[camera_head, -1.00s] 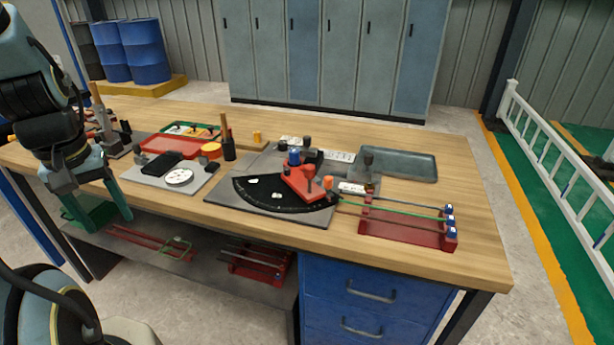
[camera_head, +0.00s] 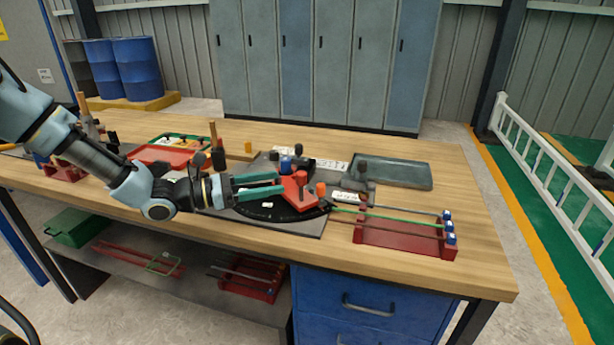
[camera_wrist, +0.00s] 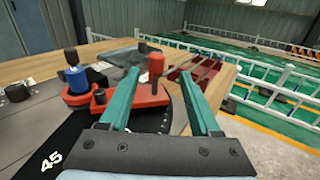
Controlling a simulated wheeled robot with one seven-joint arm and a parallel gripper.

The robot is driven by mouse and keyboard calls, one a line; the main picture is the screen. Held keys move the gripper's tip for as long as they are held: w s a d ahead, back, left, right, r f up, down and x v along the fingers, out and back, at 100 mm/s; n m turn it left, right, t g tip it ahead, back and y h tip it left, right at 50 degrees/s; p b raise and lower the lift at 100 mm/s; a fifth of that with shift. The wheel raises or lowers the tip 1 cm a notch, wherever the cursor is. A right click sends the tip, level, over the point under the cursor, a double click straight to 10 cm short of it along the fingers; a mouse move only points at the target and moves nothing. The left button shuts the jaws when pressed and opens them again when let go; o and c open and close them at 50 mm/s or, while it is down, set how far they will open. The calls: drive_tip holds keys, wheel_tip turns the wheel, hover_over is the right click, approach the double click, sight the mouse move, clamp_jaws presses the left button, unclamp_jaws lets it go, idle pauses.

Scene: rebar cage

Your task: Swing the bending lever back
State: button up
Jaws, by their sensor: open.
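The red bending lever (camera_head: 301,192) sits on the bender's dark plate (camera_head: 310,229), over a black scale arc with white marks. The lever carries an upright red handle, and a blue knob (camera_head: 286,164) stands at its far end. My gripper (camera_head: 281,184) is open and level, just left of the lever. In the wrist view the red lever (camera_wrist: 150,95) and its handle (camera_wrist: 156,66) appear between the two green fingers of my gripper (camera_wrist: 164,85). I cannot tell whether the fingers touch the lever. A green bar (camera_head: 400,218) runs from the bender to a red rack.
The red rack (camera_head: 400,238) with blue-capped posts stands right of the bender. A grey tray (camera_head: 392,176) lies behind it. A red tray (camera_head: 165,155) and upright tools stand at the left. The table's front right is clear.

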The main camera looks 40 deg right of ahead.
drive_tip(key=p, duration=0.4)
hover_over(313, 198)
clamp_jaws()
idle(0.6)
idle(0.9)
